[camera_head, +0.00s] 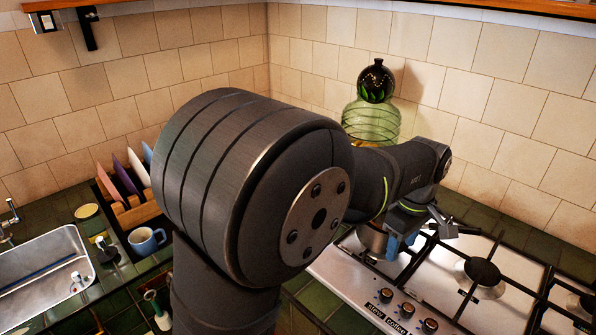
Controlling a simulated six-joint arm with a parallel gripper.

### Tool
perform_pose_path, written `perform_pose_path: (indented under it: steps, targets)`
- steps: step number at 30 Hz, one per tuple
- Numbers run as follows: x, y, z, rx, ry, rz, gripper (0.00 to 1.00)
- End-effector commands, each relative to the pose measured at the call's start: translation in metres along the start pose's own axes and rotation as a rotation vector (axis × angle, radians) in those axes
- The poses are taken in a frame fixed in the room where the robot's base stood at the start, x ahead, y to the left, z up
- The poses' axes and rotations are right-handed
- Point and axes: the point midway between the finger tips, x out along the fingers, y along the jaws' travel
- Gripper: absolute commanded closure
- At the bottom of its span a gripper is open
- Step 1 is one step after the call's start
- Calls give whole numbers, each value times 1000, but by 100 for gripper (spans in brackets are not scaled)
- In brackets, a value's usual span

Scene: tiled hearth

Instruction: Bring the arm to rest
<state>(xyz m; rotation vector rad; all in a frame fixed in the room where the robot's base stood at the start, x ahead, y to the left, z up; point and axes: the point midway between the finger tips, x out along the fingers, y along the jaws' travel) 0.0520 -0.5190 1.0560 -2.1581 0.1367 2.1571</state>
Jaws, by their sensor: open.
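My arm fills the middle of the view, with its large dark joint close to the camera and the forearm reaching right over the hob. My gripper (441,222) is at the far end, above the left part of the white gas hob (333,270). Its jaws are small in view and stand apart, with nothing seen between them. A metal pot (372,239) stands on the hob just below and left of the gripper, partly hidden by the arm. I cannot tell whether the gripper touches the pot.
A green glass vessel (372,122) with a dark round top stands behind the arm near the tiled wall. Hob knobs (407,310) line the front edge, with a label plate (388,318). At left are a blue mug (146,241), a plate rack (135,213) and a sink (45,270).

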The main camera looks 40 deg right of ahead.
Motion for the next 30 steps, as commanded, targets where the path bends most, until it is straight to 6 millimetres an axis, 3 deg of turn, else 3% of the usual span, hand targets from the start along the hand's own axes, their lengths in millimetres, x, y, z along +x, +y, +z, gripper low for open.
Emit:
perform_pose_path:
  steps: [6,11,30]
  targets:
    - [2,0,0,0,0,-1,48]
    - [17,0,0,0,-1,-3,48]
    - [140,-1,0,0,-1,-6,48]
